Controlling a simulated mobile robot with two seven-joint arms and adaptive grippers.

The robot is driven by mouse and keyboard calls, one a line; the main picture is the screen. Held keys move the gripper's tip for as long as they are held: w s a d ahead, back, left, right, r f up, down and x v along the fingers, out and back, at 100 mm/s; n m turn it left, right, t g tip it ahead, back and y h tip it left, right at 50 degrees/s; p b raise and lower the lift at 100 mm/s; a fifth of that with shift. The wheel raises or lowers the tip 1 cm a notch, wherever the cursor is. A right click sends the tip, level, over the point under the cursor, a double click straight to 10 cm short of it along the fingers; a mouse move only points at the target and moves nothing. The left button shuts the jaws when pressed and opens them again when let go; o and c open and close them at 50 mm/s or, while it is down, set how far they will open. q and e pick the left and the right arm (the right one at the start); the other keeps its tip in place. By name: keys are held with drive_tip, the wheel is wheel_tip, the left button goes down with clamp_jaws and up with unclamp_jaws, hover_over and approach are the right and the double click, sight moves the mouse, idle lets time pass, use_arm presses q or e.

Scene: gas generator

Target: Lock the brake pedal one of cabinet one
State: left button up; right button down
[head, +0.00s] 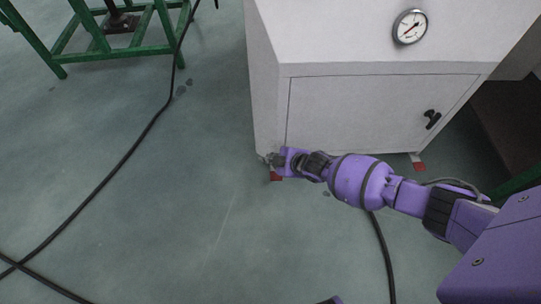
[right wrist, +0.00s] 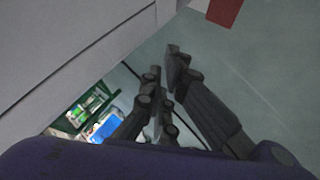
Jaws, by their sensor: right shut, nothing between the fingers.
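The white cabinet (head: 375,115) stands at the upper right of the head view. A red brake pedal (head: 276,176) shows at its lower left front corner, partly hidden by my right gripper. Another red pedal (head: 419,166) sits under its right front corner. My right gripper (head: 266,159) is shut and empty beside the left corner, just above the left pedal; I cannot tell if they touch. In the right wrist view the gripper fingers (right wrist: 164,72) are together, and a red pedal (right wrist: 226,11) lies beyond them at the top edge. My left gripper is not in view.
The cabinet carries a round gauge (head: 410,26) and a black door handle (head: 432,119). A green metal frame (head: 107,48) stands at the upper left. Black cables (head: 128,153) run across the floor. The grey-green floor (head: 200,235) left of the cabinet is otherwise open.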

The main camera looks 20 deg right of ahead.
drive_tip(key=b, duration=0.6)
hover_over(272, 176)
wheel_tip(272, 176, down, 8)
drive_tip(key=shift+f, duration=0.2)
drive_tip(key=shift+w+a+f+b, duration=0.1)
drive_tip(key=shift+f+b, duration=0.15)
drive_tip(key=shift+b, duration=0.1)
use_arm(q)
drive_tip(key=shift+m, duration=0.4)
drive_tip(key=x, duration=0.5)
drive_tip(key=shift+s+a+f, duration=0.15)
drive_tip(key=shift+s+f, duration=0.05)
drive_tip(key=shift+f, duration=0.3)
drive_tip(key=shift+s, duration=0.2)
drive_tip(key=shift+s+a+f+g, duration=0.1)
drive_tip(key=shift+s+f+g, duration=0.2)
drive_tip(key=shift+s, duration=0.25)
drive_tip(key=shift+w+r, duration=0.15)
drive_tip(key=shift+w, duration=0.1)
